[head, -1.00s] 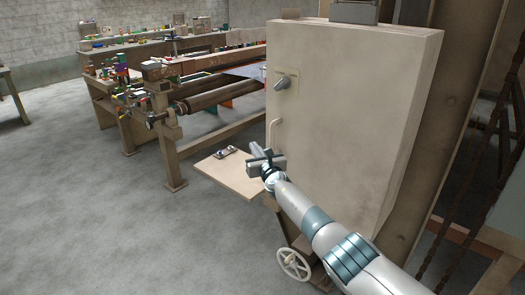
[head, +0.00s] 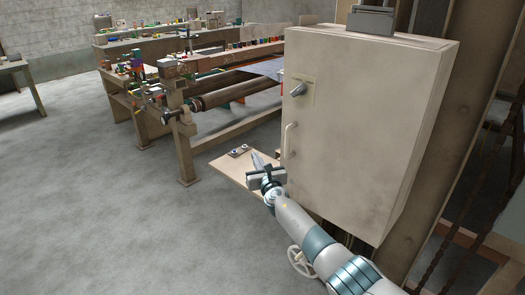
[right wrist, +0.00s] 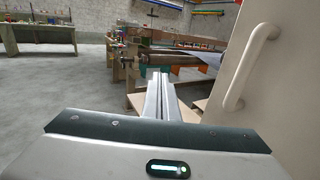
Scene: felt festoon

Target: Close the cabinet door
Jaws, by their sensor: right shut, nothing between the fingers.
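The beige cabinet (head: 385,130) stands right of centre in the head view. Its door (head: 340,150) faces me and looks flush with the box; I see no clear gap. The door carries a dark knob (head: 299,89) and a pale upright handle (head: 288,140) near its left edge. In the right wrist view the handle (right wrist: 248,68) and door are at the right. My right gripper (head: 256,160) is shut and empty, just left of and below the handle, apart from it. Its fingers (right wrist: 158,95) point forward past the door's left edge. My left gripper is not in view.
A small wooden shelf (head: 225,172) with a small item on it lies beyond the right gripper. A handwheel (head: 300,262) sits low by my right arm. A long workbench with rollers (head: 235,95) stands behind. Open floor (head: 90,220) lies at left.

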